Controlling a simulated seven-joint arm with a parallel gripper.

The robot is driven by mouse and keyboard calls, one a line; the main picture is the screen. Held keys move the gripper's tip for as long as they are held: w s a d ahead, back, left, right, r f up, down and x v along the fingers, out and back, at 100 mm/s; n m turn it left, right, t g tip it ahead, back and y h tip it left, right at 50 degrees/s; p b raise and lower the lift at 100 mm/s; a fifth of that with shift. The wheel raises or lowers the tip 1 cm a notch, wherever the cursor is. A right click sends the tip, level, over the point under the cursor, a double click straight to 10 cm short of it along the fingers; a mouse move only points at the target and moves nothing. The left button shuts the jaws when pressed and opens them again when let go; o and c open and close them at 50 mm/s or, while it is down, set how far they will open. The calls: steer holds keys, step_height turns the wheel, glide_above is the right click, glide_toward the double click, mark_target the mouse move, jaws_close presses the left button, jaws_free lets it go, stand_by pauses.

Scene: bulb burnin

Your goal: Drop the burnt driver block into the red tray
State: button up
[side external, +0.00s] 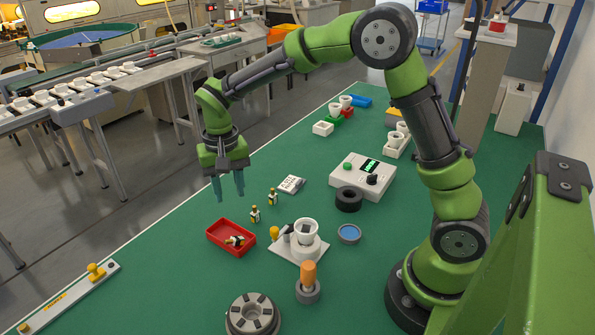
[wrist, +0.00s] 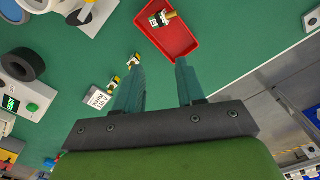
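The red tray (side external: 224,229) lies on the green table in the side external view. It also shows in the wrist view (wrist: 180,41). A small black, white and yellow driver block (side external: 236,241) lies in it, also seen in the wrist view (wrist: 162,18); I cannot tell whether it is a single piece. Two similar blocks stand on the table right of the tray, a nearer one (side external: 255,215) and a farther one (side external: 271,197). I cannot tell which block is burnt. My gripper (side external: 229,192) is open and empty above the table, beyond the tray, its fingers apart in the wrist view (wrist: 160,75).
A white labelled card (side external: 291,184) lies behind the blocks. A white socket stand (side external: 307,242), a black ring (side external: 349,199) and a control box (side external: 362,178) stand to the right. An orange-handled tool (side external: 308,280) stands in front. The table's left edge is near the tray.

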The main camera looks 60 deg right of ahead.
step_height(320, 180, up, 15)
steer(key=shift+w+f, duration=0.1)
stand_by(0.3)
steer(key=s+d+f+n+t+y, duration=0.1)
steer(key=s+t, duration=0.2)
steer(key=s, duration=0.7)
steer(key=s+d+f+n+t+y, duration=0.1)
steer(key=s+t, duration=0.3)
steer(key=s, duration=0.6)
steer(key=shift+s+d+f+n, duration=0.2)
steer(key=shift+d+n, duration=0.1)
steer(key=shift+d, duration=0.4)
